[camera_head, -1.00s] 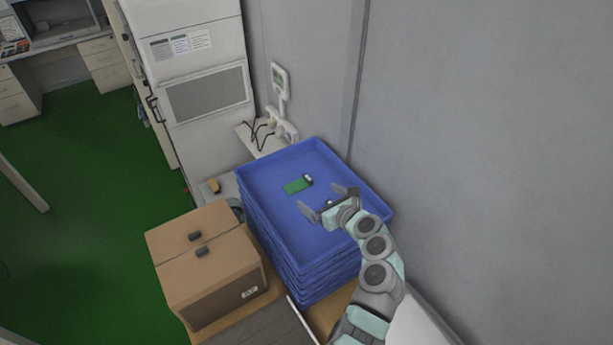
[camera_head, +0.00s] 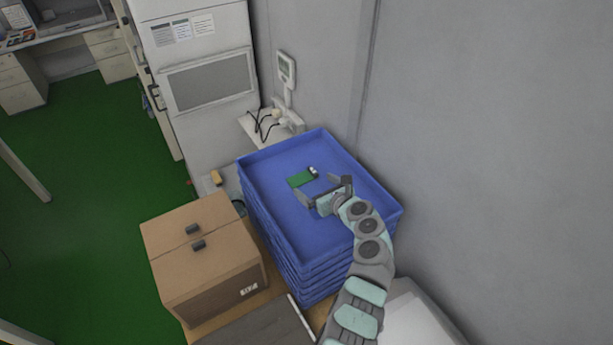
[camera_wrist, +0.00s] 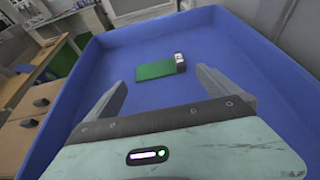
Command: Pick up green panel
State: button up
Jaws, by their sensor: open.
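The green panel (camera_head: 300,180) is a small flat green piece with a small silver-and-black part at its right end. It lies flat in the top blue tray (camera_head: 266,207). In the wrist view the green panel (camera_wrist: 154,71) lies ahead of the fingertips, roughly between their lines. My gripper (camera_head: 321,186) is open and empty, with its two fingers spread, just short of the panel. In the wrist view my gripper (camera_wrist: 160,77) shows both grey fingers apart from the panel. Its exact height over the tray floor is hard to tell.
Several blue trays are stacked, the top one with raised walls. A cardboard box (camera_head: 205,265) stands left of the stack. A grey wall (camera_head: 490,140) rises close on the right. A white machine (camera_head: 205,85) and a shelf with cables (camera_head: 262,125) stand behind.

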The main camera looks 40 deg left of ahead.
aim_at(302, 177)
jog(key=b+x, duration=0.1)
jog(key=x, duration=0.3)
jog(key=shift+s+a+f+b, duration=0.1)
jog(key=shift+f+b, duration=0.05)
jog(key=shift+b, duration=0.15)
jog(key=shift+a, duration=0.45)
jog(key=shift+c, duration=0.4)
jog(key=c, duration=1)
